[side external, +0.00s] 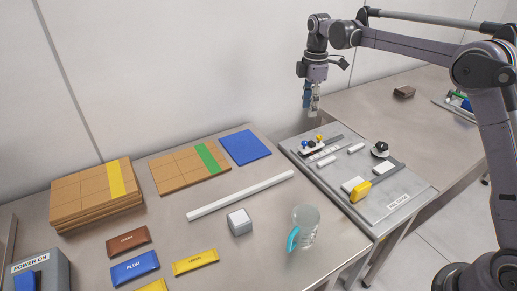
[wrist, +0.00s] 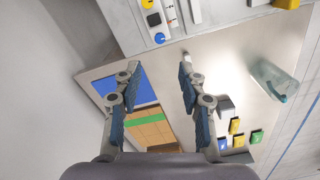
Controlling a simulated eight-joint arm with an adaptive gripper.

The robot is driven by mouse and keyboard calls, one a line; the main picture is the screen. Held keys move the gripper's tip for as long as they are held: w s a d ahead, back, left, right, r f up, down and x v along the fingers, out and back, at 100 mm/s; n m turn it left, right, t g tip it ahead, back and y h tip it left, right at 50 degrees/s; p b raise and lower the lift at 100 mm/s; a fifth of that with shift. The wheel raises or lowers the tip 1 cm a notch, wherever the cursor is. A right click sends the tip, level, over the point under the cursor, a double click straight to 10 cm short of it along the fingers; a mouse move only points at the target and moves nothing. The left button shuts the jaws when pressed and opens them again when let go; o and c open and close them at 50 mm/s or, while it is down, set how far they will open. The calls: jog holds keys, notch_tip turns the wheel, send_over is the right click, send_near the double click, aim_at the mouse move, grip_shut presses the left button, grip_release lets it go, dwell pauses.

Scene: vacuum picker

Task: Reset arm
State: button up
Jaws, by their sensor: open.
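My gripper (side external: 313,106) hangs from the arm at the back right in the side external view. It is in the air above the far end of the grey panel (side external: 395,209). In the wrist view my gripper (wrist: 158,80) is open, with two blue-padded fingers apart and nothing between them. The fingers touch nothing.
The near table holds stacked brown boards (side external: 80,205), a blue sheet (side external: 245,147), a white bar (side external: 240,195), a glass mug (side external: 305,225), a grey cube (side external: 240,222) and labelled packets (side external: 135,267). A yellow block (side external: 360,191) stands on the panel. A wall stands behind.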

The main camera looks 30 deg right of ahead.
jog(key=s+a+r+m+t, duration=0.1)
jog(key=s+r+m+t, duration=0.15)
jog(key=s, duration=0.45)
jog(key=s+a+r+m+t, duration=0.1)
jog(key=s+r+m, duration=0.3)
jog(key=s, duration=0.3)
jog(key=s+a+f+m+t, duration=0.1)
jog(key=s+f+m+t, duration=0.1)
jog(key=s, duration=0.5)
jog(key=s+a+f+m+t, duration=0.1)
jog(key=s+f+m, duration=0.4)
jog(key=s, duration=0.2)
jog(key=shift+s+t, duration=0.3)
jog(key=shift+t, duration=0.05)
